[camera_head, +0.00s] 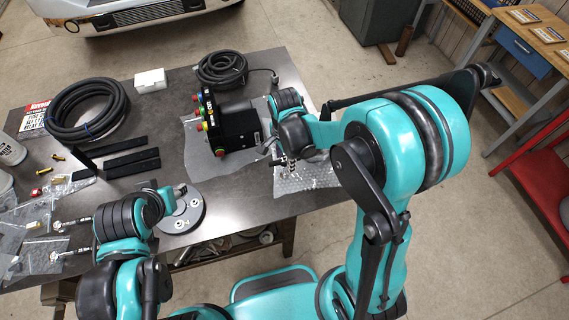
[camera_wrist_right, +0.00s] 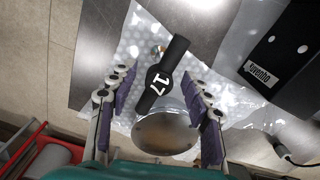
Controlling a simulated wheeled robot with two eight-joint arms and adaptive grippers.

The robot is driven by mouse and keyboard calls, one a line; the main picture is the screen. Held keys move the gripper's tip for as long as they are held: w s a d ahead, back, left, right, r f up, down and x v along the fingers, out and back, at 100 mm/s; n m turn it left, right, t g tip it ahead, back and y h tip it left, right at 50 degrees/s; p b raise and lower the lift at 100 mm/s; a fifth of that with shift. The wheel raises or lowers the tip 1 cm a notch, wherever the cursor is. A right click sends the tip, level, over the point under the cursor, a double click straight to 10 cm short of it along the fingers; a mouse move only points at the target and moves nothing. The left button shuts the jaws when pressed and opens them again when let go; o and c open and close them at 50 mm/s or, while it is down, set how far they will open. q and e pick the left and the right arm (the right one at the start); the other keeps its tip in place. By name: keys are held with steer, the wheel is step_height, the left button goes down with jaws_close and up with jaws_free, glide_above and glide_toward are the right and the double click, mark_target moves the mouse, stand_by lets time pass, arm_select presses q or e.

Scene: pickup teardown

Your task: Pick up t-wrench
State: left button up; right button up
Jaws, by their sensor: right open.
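The t-wrench (camera_wrist_right: 167,70) shows in the right wrist view as a black bar with a round middle marked 17. It lies slantwise over bubble wrap (camera_wrist_right: 134,48). My right gripper (camera_wrist_right: 159,84) is open, with its purple-padded fingers on either side of the wrench and apart from it. In the head view my right gripper (camera_head: 284,160) is over the right part of the table, and my arm hides most of the wrench there. My left arm's end is over the table's front left; its fingers cannot be made out.
A black control box (camera_head: 236,128) with coloured buttons stands left of my right gripper. A coiled black hose (camera_head: 87,110), a cable coil (camera_head: 222,68), a white box (camera_head: 151,80) and flat black bars (camera_head: 132,162) lie on the dark table (camera_head: 160,115). A red-topped stand (camera_head: 540,172) is at right.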

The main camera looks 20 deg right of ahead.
steer(key=shift+s, duration=0.1)
jaws_close()
steer(key=shift+r, duration=0.45)
steer(key=r, duration=0.1)
steer(key=r+p, duration=0.1)
steer(key=r, duration=0.2)
steer(key=shift+s+d, duration=0.3)
steer(key=shift+s, duration=0.1)
steer(key=s+d+r+p, duration=0.2)
steer(key=s+d+r, duration=0.4)
steer(key=s, duration=0.2)
steer(key=shift+s+d, duration=0.15)
steer(key=shift+s, duration=0.2)
